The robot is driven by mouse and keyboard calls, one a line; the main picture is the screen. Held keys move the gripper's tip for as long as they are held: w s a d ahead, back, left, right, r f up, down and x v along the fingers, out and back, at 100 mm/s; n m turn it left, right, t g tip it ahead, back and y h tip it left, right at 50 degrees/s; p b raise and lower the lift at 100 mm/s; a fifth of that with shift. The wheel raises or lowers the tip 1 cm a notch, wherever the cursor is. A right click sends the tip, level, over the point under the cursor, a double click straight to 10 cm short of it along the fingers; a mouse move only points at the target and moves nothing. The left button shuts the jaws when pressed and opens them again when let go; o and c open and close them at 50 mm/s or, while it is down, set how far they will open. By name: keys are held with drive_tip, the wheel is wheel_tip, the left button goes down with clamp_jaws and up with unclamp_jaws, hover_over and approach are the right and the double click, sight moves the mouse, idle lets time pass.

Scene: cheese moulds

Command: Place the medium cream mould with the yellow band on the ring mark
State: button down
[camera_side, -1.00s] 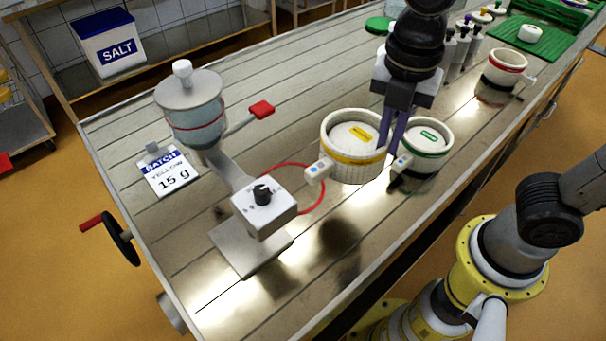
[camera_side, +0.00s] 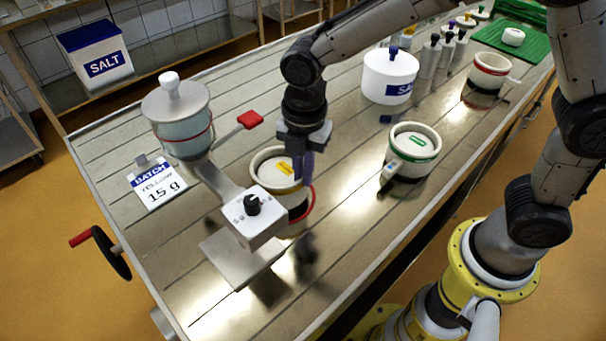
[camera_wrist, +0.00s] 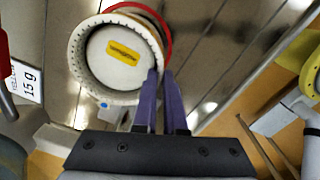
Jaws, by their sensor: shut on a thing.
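The cream mould with the yellow band (camera_side: 268,160) is at the red ring mark (camera_side: 313,199), partly behind the dosing machine in the side view. It is upright, with a white fill and a yellow label. My gripper (camera_side: 304,178) is shut on its right wall. In the wrist view the mould (camera_wrist: 83,42) shows its perforated rim, with my gripper's fingers (camera_wrist: 163,80) at its lower right edge. The red ring (camera_wrist: 160,17) shows as an arc beyond the rim on the upper right. I cannot tell whether the mould's base touches the table.
The dosing machine (camera_side: 268,222) stands close at the mould's front left. A green-banded mould (camera_side: 409,160) stands to the right, and a red-banded mould (camera_side: 487,77) farther back. A white pot (camera_side: 385,80) and several bottles stand behind. A batch card (camera_side: 157,187) lies left.

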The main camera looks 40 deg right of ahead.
drive_tip(key=shift+f, duration=0.55)
drive_tip(key=shift+f, duration=0.15)
drive_tip(key=c, duration=1)
unclamp_jaws()
drive_tip(key=shift+f, duration=0.1)
wheel_tip(320, 180, up, 12)
drive_tip(key=s+d+r+m+t, duration=0.2)
drive_tip(key=s+d+r+m, duration=0.3)
drive_tip(key=s+d+m, duration=0.35)
drive_tip(key=s+d+f+m+t, duration=0.1)
drive_tip(key=s+d+m, duration=0.2)
drive_tip(key=m, duration=0.1)
drive_tip(key=s+d+f+m+t, duration=0.1)
drive_tip(key=s+d+m, duration=0.2)
drive_tip(key=m, duration=0.2)
drive_tip(key=s+d+f+m+t, duration=0.1)
drive_tip(key=s+d+m, duration=0.2)
drive_tip(key=m, duration=0.2)
drive_tip(key=shift+s+f, duration=0.1)
drive_tip(key=shift+s, duration=0.05)
